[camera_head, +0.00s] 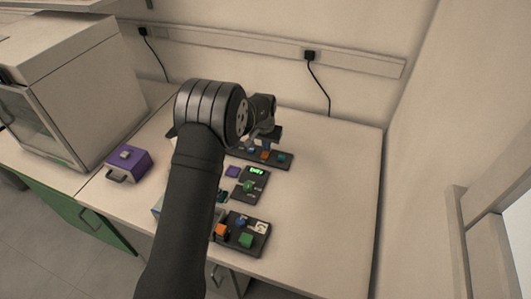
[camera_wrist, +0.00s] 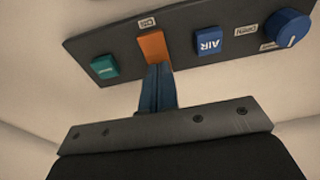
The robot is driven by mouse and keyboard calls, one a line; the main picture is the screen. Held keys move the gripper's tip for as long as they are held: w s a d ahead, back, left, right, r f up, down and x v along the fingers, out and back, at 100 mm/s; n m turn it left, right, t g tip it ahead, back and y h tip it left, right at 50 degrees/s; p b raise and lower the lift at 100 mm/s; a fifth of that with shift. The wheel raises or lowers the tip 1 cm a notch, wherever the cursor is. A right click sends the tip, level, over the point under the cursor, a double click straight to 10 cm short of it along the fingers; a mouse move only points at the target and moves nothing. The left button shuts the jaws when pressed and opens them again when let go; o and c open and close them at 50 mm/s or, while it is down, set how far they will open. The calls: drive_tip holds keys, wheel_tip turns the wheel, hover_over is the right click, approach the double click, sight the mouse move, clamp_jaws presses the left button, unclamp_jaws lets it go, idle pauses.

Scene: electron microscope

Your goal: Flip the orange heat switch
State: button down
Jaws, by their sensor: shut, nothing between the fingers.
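An orange switch (camera_wrist: 151,46) sits on a dark control panel (camera_wrist: 120,37) in the wrist view, with a small label above it that I cannot read surely. In the head view this orange switch (camera_head: 265,155) shows on the back panel, just below my gripper. My gripper (camera_wrist: 157,70) is shut and empty. Its blue fingertips overlap the lower edge of the orange switch in the wrist view; I cannot tell whether they touch it. Another orange piece (camera_head: 221,231) is on the front panel in the head view.
On the same panel are a teal button (camera_wrist: 104,66), a blue AIR button (camera_wrist: 209,41) and a blue knob (camera_wrist: 288,27). A panel with a lit green display (camera_head: 257,171) and a front panel with a green button (camera_head: 246,240) stand nearer. A purple box (camera_head: 128,164) is left. The table's right is clear.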

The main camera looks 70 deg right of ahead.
drive_tip(key=shift+f, duration=0.15)
drive_tip(key=shift+r, duration=3.55)
wheel_tip(320, 180, down, 7)
drive_tip(key=shift+f, duration=0.1)
drive_tip(key=shift+r, duration=0.2)
drive_tip(key=a+r, duration=0.2)
drive_tip(key=r, duration=0.9)
drive_tip(key=a+r, duration=0.3)
drive_tip(key=r, duration=0.8)
drive_tip(key=shift+r, duration=0.35)
